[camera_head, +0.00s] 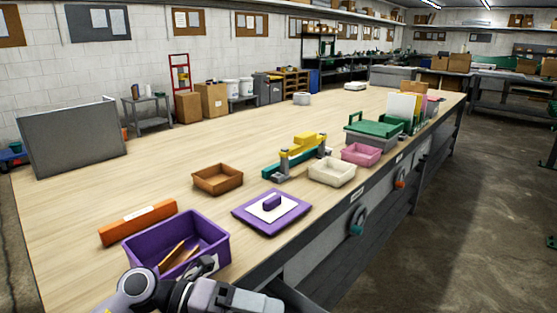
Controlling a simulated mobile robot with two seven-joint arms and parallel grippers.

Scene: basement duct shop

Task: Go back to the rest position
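Part of one of my arms (190,291) crosses the bottom left of the head view, in front of a purple bin (205,234). I cannot tell which arm it is. No gripper fingers show in the view. The purple bin holds a few brown, stick-like pieces (172,255), and its near side is partly hidden by my arm. A purple lid with a handle (291,218) lies flat on the bench to the right of the bin.
The long wooden bench (110,191) carries an orange block (138,223), a brown tray (217,179), a cream bin (332,172), a pink bin (361,154), a teal-and-yellow fixture (300,150) and a green-lidded box (375,129). A grey panel (72,138) stands left. Floor (470,220) at right is clear.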

